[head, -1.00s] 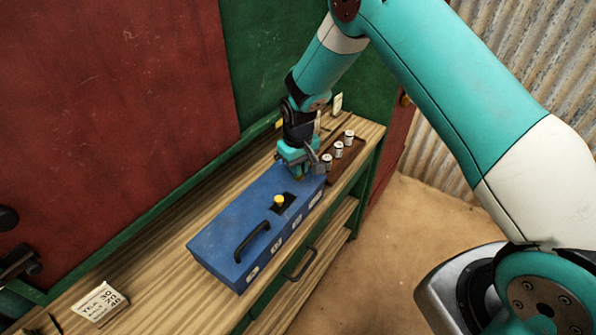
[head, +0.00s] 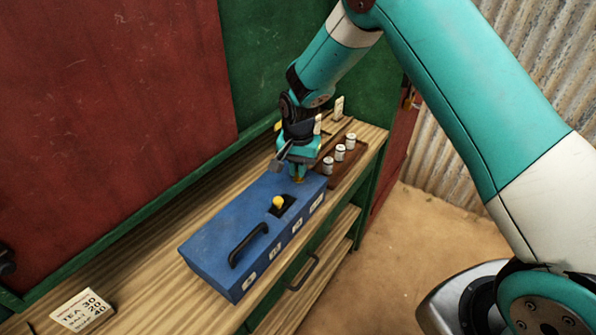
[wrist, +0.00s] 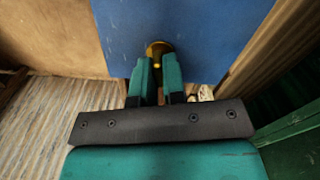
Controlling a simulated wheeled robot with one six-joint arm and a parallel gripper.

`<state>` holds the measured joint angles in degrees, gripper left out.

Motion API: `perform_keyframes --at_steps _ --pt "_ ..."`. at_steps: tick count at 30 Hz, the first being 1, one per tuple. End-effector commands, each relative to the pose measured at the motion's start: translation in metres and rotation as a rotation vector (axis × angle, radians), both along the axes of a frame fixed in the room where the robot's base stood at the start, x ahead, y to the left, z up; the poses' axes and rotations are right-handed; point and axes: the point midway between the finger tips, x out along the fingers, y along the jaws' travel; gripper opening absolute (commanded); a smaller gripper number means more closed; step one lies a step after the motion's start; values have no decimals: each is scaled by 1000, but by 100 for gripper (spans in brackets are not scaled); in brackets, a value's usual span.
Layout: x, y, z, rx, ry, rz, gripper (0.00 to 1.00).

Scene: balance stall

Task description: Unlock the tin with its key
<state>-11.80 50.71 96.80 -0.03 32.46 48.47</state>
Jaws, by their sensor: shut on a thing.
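The tin is a long blue box (head: 225,240) with a black handle and a yellow knob (head: 278,202) in a dark recess on its top. My gripper (head: 297,172) points down at the tin's far end, fingers close to its top. In the wrist view my gripper (wrist: 158,68) is shut on a thin brass piece, which I take as the key (wrist: 156,62); the fingers hide most of it. How deep the key sits is hidden.
The tin stands on a wooden counter (head: 150,275). Several small white jars (head: 340,152) stand in a brown tray beyond it, close to my gripper. A price card (head: 82,309) lies at the near left. Green and red panels rise behind.

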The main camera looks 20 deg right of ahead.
Motion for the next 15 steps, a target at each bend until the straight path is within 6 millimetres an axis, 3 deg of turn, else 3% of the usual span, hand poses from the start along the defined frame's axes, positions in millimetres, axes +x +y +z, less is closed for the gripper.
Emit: perform_keyframes --at_steps 15 --pt "0 -1 0 -1 1 -285 0"
